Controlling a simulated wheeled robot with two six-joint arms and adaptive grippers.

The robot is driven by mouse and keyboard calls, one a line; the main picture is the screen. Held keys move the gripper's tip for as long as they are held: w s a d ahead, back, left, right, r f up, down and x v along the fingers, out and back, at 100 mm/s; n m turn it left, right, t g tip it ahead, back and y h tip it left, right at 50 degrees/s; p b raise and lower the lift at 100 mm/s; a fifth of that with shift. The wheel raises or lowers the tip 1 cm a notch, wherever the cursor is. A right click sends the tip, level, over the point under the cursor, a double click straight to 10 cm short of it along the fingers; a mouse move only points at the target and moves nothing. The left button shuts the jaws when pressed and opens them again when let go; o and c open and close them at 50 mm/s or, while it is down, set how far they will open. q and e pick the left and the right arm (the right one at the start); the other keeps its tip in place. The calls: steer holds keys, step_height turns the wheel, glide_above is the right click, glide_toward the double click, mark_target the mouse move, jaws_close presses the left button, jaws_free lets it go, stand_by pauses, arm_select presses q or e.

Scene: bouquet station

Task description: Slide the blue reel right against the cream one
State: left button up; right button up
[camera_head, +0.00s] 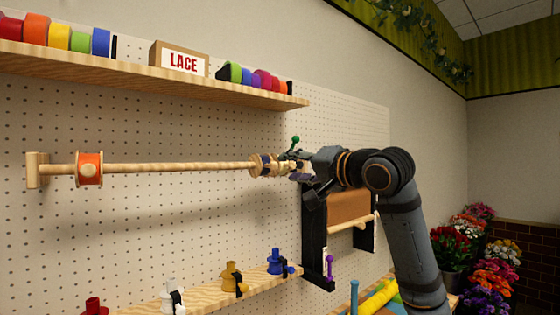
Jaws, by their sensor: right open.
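A wooden rod (180,167) runs level along the pegboard. The blue reel (266,164), a dark blue band between wooden flanges, is on the rod near its right end. A pale piece that looks like the cream reel (285,167) shows just right of it, partly covered by my right gripper. I cannot tell whether the two touch. My right gripper (297,168) comes in from the right and is open at the rod's right end, close to the reels. Its fingers are small and overlap the reels in view. My left gripper is out of view.
An orange reel (89,168) sits at the rod's left end, with clear rod between. Above is a shelf (130,77) with ribbon rolls and a LACE box (180,60). Below, a ledge (205,298) carries several coloured pieces. A black-framed roll holder (315,240) stands below my right arm.

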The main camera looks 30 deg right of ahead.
mark_target(275, 167)
steer(key=w, duration=0.2)
steer(key=w+a+p, duration=0.1)
steer(key=w, duration=0.1)
steer(key=shift+w+a+r+p, duration=0.15)
steer(key=shift+w+p, duration=0.15)
steer(key=shift+w, duration=0.05)
steer(key=shift+w+p, duration=0.4)
steer(key=shift+w, duration=0.6)
steer(key=shift+f, duration=0.2)
steer(key=c, duration=0.7)
jaws_close()
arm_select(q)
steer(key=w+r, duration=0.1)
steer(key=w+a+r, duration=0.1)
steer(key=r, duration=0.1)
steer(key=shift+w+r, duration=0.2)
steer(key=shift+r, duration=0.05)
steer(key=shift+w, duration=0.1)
arm_select(e)
steer(key=shift+d, duration=0.2)
